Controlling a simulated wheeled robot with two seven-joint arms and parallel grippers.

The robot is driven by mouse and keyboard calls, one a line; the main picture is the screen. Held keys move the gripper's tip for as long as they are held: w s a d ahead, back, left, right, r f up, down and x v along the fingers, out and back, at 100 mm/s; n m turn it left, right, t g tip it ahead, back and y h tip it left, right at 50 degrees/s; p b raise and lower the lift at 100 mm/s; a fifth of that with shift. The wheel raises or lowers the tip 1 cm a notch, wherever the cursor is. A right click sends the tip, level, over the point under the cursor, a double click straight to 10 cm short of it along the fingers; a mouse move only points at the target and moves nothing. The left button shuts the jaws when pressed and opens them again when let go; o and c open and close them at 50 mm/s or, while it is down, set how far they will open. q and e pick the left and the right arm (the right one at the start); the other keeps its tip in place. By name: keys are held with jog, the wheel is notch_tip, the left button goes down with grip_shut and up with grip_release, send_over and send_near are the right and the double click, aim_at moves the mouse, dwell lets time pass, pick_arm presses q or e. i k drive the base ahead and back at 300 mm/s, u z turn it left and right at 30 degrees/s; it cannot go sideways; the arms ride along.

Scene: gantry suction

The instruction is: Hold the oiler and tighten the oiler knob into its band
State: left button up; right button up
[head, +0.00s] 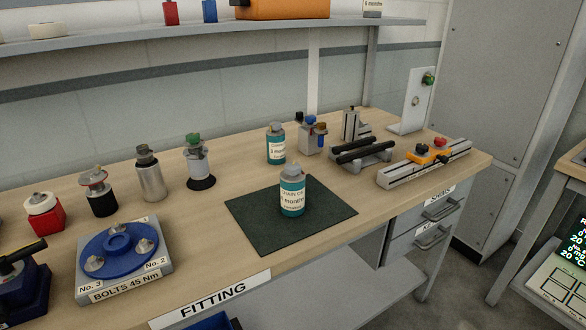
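What looks like the oiler (198,168) stands upright on the bench, left of the dark mat, in the head view. It has a pale, clear-looking body on a black round base. A green knob (193,139) sits on its top. How far the knob is screwed in, and any band mark, are too small to tell. Neither of my grippers is in view, and nothing is seen touching the oiler.
A silver canister (151,178) stands close left of the oiler. A teal chain oil bottle (292,198) stands on the dark mat (260,233), another (276,147) behind. A blue bolt plate (101,250) lies front left. A shelf (180,31) overhangs the back.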

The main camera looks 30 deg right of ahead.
aim_at(292, 168)
jog(key=u, duration=0.15)
jog(key=k, duration=0.9)
jog(key=z, duration=1)
jog(key=i, duration=0.95)
jog(key=u, duration=0.35)
